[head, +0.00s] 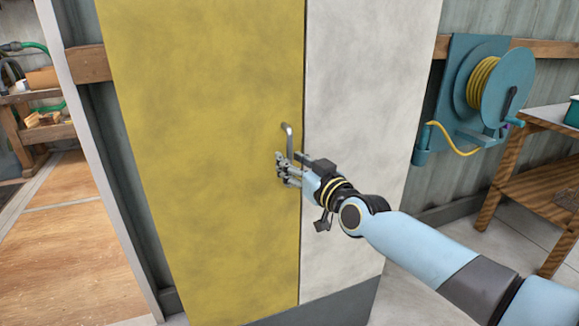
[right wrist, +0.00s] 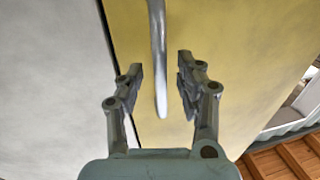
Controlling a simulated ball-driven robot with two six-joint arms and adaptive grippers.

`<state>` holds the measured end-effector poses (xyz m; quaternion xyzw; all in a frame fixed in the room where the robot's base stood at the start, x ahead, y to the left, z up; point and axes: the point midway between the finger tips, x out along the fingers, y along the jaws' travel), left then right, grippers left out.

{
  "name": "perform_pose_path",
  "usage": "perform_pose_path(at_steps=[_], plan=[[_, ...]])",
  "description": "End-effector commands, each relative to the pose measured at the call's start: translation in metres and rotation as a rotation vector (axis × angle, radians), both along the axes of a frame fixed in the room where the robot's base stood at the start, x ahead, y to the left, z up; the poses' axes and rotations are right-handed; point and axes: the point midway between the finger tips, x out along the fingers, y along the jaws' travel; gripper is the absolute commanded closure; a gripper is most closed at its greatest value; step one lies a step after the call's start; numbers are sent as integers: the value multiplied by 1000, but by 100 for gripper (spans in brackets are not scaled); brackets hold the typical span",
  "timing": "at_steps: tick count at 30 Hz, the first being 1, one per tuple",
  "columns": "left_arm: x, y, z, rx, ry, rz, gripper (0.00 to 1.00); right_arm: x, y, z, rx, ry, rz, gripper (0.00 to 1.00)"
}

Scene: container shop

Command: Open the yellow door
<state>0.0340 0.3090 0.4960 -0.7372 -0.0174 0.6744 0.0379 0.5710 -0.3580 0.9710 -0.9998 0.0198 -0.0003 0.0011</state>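The yellow door (head: 205,130) is a tall flat panel, and it looks shut, level with the white panel (head: 365,110) to its right. A grey metal bar handle (head: 290,137) stands upright near the door's right edge. My right gripper (head: 281,168) is at the handle's lower part. In the right wrist view my right gripper (right wrist: 160,82) is open, with one finger on each side of the handle (right wrist: 158,60). Gaps show between the handle and both fingers. The handle's lower end lies between the fingers. My left gripper is not in view.
A teal hose reel (head: 490,85) with yellow hose hangs on the wall at the right. At the left is a wooden floor (head: 75,240) and a shelf (head: 35,130) with items.

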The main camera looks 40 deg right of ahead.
Motion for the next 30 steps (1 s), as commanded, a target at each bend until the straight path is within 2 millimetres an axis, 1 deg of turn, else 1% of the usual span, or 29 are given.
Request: perform_pose_path(at_steps=[1,4,12,13,14,21,30], plan=[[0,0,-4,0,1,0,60,5,0,-2,1,0,0,64],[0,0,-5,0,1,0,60,11,0,-1,1,1,0,64],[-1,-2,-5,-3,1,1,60,13,0,0,0,1,0,64],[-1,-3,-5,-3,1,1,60,13,0,0,0,1,0,65],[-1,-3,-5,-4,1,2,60,13,0,0,0,1,0,69],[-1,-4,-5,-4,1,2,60,13,0,0,0,1,0,100],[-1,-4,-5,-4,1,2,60,13,0,0,0,1,0,100]])
